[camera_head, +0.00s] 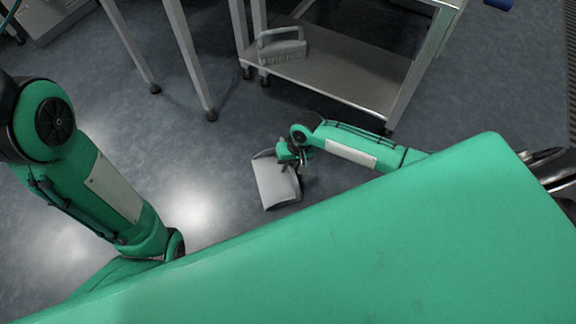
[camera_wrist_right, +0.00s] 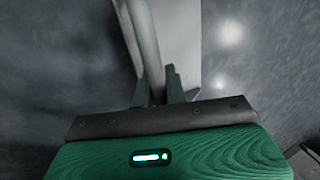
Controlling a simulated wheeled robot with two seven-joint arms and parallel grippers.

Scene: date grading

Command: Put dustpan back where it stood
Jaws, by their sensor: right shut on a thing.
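The grey dustpan (camera_head: 274,184) is held out over the floor near the middle of the head view, with its pan toward the lower left. My right gripper (camera_head: 303,153) is shut on it at its upper right end. In the right wrist view the gripper's fingers (camera_wrist_right: 160,88) close on the dustpan, whose pale pan (camera_wrist_right: 175,35) extends away above them. Whether the dustpan touches the floor is hard to tell. My left arm comes down the left side of the head view, and its gripper is not in view.
The right part of that shelf is bare. Table legs (camera_head: 188,55) stand to its left. The grey floor (camera_head: 215,140) around the dustpan is clear.

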